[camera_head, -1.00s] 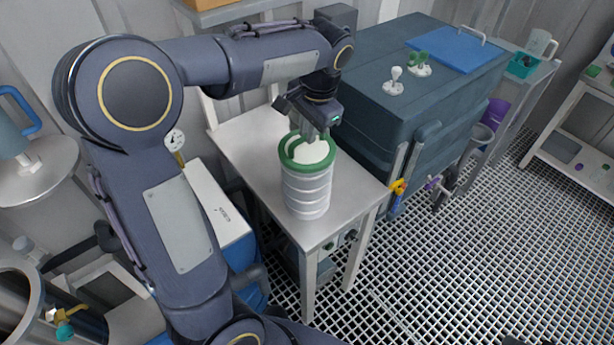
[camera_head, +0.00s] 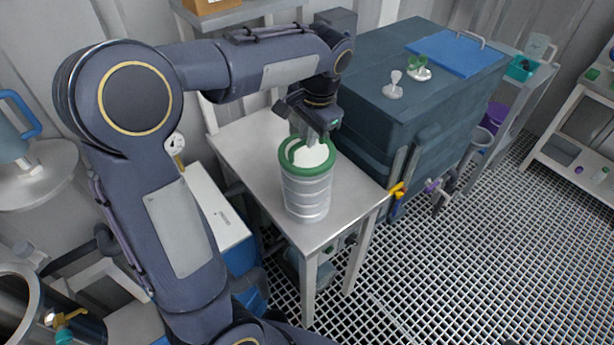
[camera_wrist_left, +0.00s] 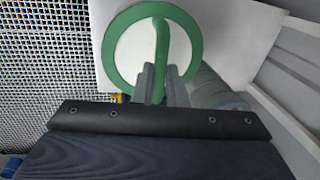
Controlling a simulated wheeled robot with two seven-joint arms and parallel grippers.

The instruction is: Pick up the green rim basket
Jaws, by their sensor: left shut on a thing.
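The green rim basket (camera_head: 307,182) is a pale ribbed cylinder with a green rim and a green handle across its top. It stands upright on the small white table (camera_head: 252,152), or only just above it; I cannot tell which. My left gripper (camera_head: 313,140) is over the far part of the rim, with its fingers pointing down. In the left wrist view its fingers (camera_wrist_left: 160,85) are shut on the green handle (camera_wrist_left: 160,50) of the basket. The inside looks white. My right gripper is not in view.
A large dark teal tank (camera_head: 400,90) stands close to the right of the table, with yellow and purple valve handles on its near side. White and green knobs and a blue lid (camera_head: 452,52) sit on top. A white box (camera_head: 213,210) is to the left. Grating floor (camera_head: 480,250) is clear at the right.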

